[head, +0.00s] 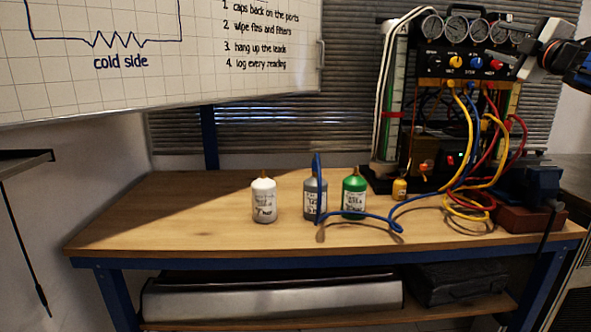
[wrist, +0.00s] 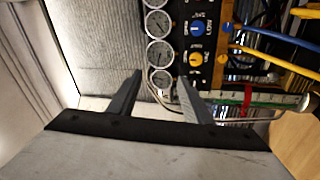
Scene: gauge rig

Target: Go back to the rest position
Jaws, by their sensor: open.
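My gripper (wrist: 155,98) shows in the wrist view with its two fingers spread apart and nothing between them. Beyond the fingers is the gauge rig, with a row of round dials and a blue knob (wrist: 197,30) and a yellow knob (wrist: 196,59). In the head view, part of my arm and gripper enters at the upper right, in front of the right end of the gauge rig (head: 455,65). The fingertips are not clear there. I cannot tell how far they are from the rig.
Blue, yellow and red hoses hang from the rig. A blue vise (head: 530,182) stands at the right. The bench's left part is clear.

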